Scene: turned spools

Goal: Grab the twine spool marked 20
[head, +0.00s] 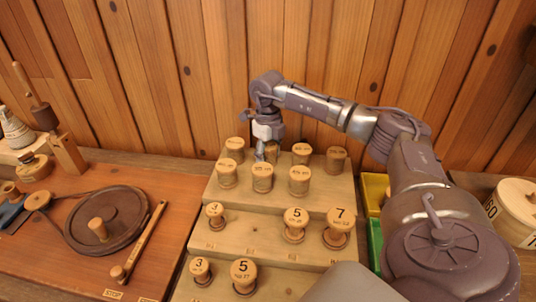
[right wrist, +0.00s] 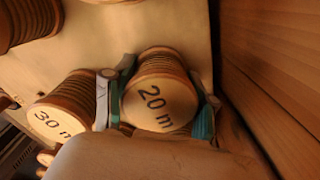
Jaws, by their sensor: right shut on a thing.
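The twine spool marked 20 m (right wrist: 160,105) shows in the right wrist view, with its labelled end facing the camera. My right gripper (right wrist: 156,100) has one teal-padded finger on each side of it and is shut on it. In the head view my right gripper (head: 266,140) points down into the spools on the top step; the held spool is mostly hidden there. I cannot tell whether it is still resting on the step. A spool marked 30 m (right wrist: 55,118) stands close beside the left finger in the wrist view. My left gripper is not in view.
Several similar spools crowd the top step, including one in front (head: 262,179) and one to the right (head: 299,181). Spools marked 3, 5 and 7 (head: 340,226) stand on the lower steps of the wooden stand (head: 253,228). A plank wall (head: 225,60) rises close behind.

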